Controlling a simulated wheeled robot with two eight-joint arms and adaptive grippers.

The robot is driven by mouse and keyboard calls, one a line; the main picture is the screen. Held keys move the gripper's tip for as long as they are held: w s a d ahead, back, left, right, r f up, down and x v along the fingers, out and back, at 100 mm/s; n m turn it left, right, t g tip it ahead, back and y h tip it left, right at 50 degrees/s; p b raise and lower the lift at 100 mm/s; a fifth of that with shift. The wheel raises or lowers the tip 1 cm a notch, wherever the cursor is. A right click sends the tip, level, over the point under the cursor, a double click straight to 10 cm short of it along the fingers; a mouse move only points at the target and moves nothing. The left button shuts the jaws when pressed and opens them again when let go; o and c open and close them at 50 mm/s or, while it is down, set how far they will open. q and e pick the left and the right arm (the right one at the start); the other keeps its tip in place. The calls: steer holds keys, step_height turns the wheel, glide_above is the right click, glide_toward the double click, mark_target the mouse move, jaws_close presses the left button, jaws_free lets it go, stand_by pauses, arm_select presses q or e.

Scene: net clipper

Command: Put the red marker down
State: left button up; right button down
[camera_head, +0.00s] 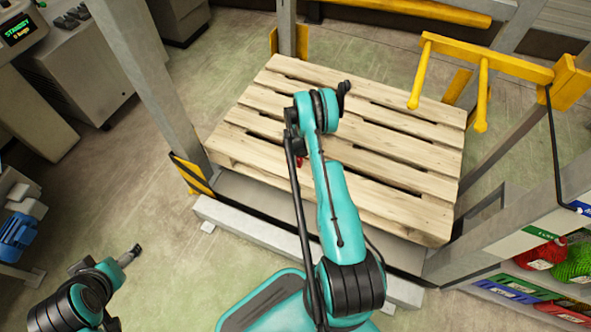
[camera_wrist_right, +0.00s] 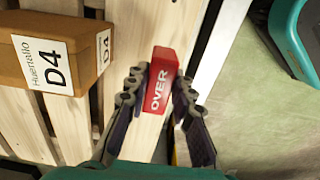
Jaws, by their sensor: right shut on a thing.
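The red marker (camera_wrist_right: 160,84), a small red block lettered "OVER", sits between the two fingers of my right gripper (camera_wrist_right: 161,76) in the wrist view. The fingers are shut on its sides. Only a small red part of the marker (camera_head: 299,161) shows in the head view, beside my right forearm over the wooden pallet (camera_head: 405,205). I cannot tell whether the marker touches the slats. My left gripper (camera_head: 131,254) is at the lower left, away from the pallet; its jaw opening is unclear.
A brown box (camera_wrist_right: 40,75) labelled D4 stands on the pallet left of the marker in the wrist view; my arm hides it in the head view.

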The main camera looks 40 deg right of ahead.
step_height(320, 180, down, 6)
steer(key=shift+f+b, duration=0.1)
steer(key=shift+b, duration=0.9)
steer(key=c, duration=1.3)
jaws_free()
